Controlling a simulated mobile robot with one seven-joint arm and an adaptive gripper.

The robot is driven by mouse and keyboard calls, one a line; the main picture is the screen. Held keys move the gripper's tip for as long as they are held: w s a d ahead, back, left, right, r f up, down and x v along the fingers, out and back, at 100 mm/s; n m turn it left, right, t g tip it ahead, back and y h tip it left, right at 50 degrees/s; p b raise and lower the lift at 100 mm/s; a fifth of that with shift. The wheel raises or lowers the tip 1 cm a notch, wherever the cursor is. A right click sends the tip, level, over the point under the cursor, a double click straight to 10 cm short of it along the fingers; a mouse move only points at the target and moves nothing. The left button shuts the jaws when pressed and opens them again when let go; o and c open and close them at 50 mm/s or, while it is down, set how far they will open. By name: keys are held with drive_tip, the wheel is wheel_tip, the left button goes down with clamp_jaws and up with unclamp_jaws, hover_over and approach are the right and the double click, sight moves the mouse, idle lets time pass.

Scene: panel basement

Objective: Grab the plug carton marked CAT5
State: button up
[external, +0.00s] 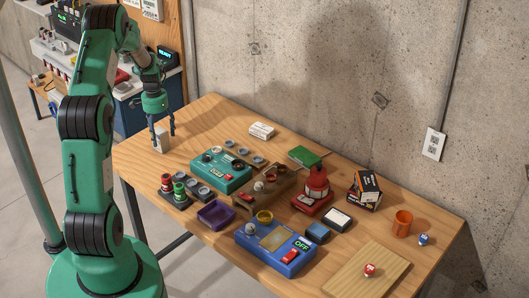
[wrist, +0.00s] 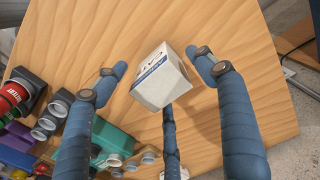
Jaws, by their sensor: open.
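A small white carton (wrist: 160,80) with a blue stripe stands on the wooden table; lettering that looks like CAT is partly readable in the wrist view. In the external view the carton (external: 161,142) is near the table's left end. My gripper (external: 163,138) points down over it, with its blue-grey fingers spread. In the wrist view my gripper (wrist: 161,62) has a finger on each side of the carton, with gaps to both. The third finger is at its lower edge; I cannot tell whether it touches.
A teal box (external: 220,170) with knobs and a stand of red and green cans (external: 172,188) are to the right of the carton. A white box (external: 262,130) lies farther back. Black-orange boxes (external: 366,188) stand near the wall. Table around the carton is clear.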

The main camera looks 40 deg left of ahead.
idle(0.5)
drive_tip(key=c, duration=1.5)
drive_tip(key=shift+r, duration=0.1)
drive_tip(key=shift+r, duration=0.85)
wheel_tip(320, 180, up, 2)
drive_tip(key=shift+s+d, duration=0.1)
drive_tip(key=s+d+r+p, duration=0.1)
drive_tip(key=s+d, duration=0.8)
drive_tip(key=s, duration=0.3)
drive_tip(key=shift+d, duration=0.4)
drive_tip(key=shift+s+r, duration=0.1)
